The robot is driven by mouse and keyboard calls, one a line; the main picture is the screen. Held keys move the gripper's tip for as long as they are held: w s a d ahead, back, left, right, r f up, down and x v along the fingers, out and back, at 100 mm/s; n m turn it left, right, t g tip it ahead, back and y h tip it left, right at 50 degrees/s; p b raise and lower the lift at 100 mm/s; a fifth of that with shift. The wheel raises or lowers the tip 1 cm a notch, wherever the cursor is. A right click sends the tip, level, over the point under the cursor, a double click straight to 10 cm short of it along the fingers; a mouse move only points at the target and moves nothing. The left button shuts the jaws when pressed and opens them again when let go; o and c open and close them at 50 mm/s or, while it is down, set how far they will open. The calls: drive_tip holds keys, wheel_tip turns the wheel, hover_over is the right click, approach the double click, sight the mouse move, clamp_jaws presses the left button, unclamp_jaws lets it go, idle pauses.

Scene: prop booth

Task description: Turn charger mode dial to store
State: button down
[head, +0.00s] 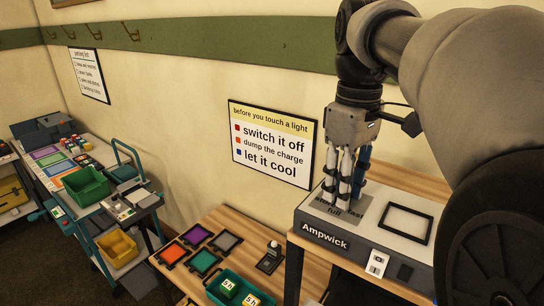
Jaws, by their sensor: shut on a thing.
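The charger (325,237) is a pale box with a dark front marked "Ampwick", on a wooden-topped table. On its top is a grey label plate (325,212), partly covered, where "fast" and "full" can be read and a word at the left is partly hidden. My gripper (345,200) points down over this plate, its fingers closed at the place of the mode dial. The fingers hide the dial, so I cannot tell which way its pointer faces.
A dark-framed pale panel (407,223) lies right of the plate, and a white switch (378,263) is on the charger's front. A lower table holds coloured squares (204,262) and a green bin (232,279). A wall sign (272,145) hangs behind.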

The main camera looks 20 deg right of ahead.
drive_tip(key=shift+m, duration=0.3)
drive_tip(key=m+p, duration=0.3)
drive_tip(key=m, duration=0.2)
drive_tip(key=shift+r, duration=0.1)
drive_tip(key=m+p, duration=0.2)
drive_tip(key=m, duration=0.4)
drive_tip(key=shift+d, duration=0.1)
idle(0.4)
drive_tip(key=c, duration=1.3)
unclamp_jaws()
wheel_tip(320, 180, up, 12)
drive_tip(key=shift+f, duration=0.1)
